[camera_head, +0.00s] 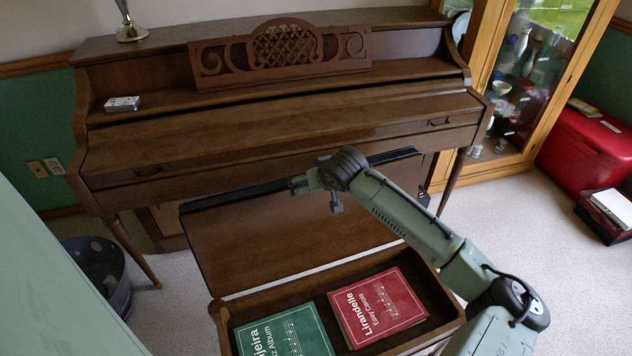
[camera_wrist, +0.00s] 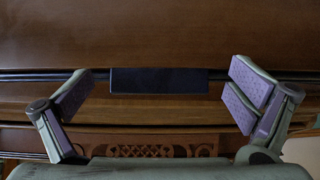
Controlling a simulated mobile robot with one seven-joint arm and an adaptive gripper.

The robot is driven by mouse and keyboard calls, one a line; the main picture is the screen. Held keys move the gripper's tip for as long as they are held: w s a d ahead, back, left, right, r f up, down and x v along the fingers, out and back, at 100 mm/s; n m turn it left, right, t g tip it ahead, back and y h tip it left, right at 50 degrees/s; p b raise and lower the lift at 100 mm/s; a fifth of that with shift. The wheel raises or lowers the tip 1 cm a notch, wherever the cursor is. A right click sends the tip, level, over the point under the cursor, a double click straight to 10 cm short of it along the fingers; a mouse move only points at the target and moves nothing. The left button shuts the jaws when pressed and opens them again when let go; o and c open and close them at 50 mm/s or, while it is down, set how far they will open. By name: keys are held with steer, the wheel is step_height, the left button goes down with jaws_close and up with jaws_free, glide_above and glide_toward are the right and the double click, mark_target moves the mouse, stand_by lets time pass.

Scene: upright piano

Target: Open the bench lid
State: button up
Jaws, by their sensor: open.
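The bench lid (camera_head: 290,232) is a brown panel with a dark upper edge. In the head view it stands raised and tilted, with the bench compartment (camera_head: 437,311) open in front of it. Two books lie inside, a green one (camera_head: 285,336) and a red one (camera_head: 377,308). My gripper (camera_head: 317,190) is at the lid's upper edge, near its middle. In the wrist view my gripper (camera_wrist: 160,95) has its fingers spread wide, with a dark block (camera_wrist: 158,80) between them. I cannot tell whether a finger touches the lid.
The upright piano (camera_head: 280,128) stands just behind the raised lid. A dark bin (camera_head: 98,275) is on the carpet at the left. A glass cabinet (camera_head: 520,80) and a red chest (camera_head: 585,150) stand at the right. Bare carpet (camera_head: 500,220) lies right of the bench.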

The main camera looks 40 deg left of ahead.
steer(key=v, duration=1.2)
stand_by(0.4)
